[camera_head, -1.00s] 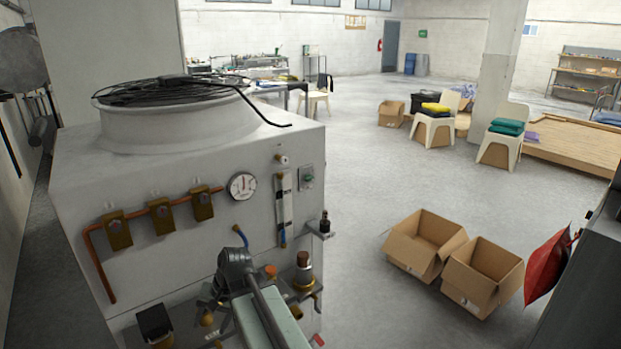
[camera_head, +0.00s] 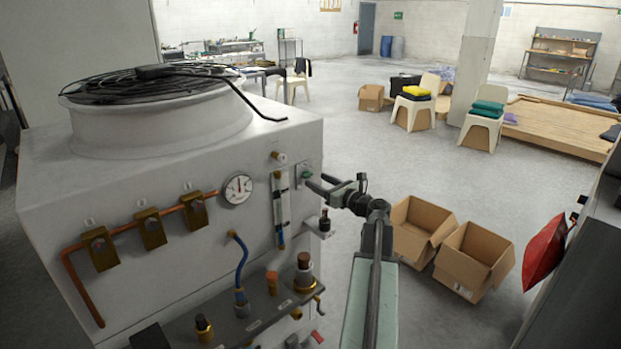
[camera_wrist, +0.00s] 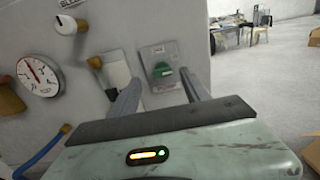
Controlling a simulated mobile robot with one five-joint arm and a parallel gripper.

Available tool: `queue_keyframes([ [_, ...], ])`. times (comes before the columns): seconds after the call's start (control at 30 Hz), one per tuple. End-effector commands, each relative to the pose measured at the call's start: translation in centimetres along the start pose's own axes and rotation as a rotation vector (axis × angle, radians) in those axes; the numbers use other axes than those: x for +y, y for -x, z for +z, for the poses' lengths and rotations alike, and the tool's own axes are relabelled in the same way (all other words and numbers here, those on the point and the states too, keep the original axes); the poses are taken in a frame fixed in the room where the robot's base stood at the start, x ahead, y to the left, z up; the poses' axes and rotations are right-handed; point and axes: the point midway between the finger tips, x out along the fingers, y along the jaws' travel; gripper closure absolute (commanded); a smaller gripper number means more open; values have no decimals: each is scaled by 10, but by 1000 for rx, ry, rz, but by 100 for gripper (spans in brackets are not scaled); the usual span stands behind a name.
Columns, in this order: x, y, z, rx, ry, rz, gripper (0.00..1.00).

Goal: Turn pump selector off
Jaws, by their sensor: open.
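In the head view the knob's plate (camera_head: 306,172) is near the panel's right edge, partly behind my gripper. My gripper (camera_head: 317,182) is open in front of this plate. In the wrist view its two fingers (camera_wrist: 160,80) point at the panel, one on each side of the knob. I see no contact with the knob.
Left of the knob are a flow tube (camera_head: 281,205), a gauge (camera_head: 238,188) and brass valves (camera_head: 151,230) on a copper pipe. A small black fitting (camera_head: 324,221) juts out just below. Cardboard boxes (camera_head: 470,258) stand on the floor to the right.

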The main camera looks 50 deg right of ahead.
Motion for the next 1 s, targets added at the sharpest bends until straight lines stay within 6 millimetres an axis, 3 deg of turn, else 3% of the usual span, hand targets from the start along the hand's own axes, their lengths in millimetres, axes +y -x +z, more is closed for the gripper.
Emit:
queue_keyframes([
  [0.1, -5, -23, 0, 1, 1, -3, 45],
  [0.23, -7, -39, 0, 1, 2, -7, 45],
  [0.57, -7, -45, 0, 1, 3, -10, 45],
  [0.6, -7, -45, 0, 1, 3, -10, 48],
  [0.8, -7, -45, 0, 1, 3, -10, 100],
  [0.87, 2, -41, 0, 1, 3, -12, 100],
  [1.0, -4, -44, -1, 2, 13, -8, 100],
])
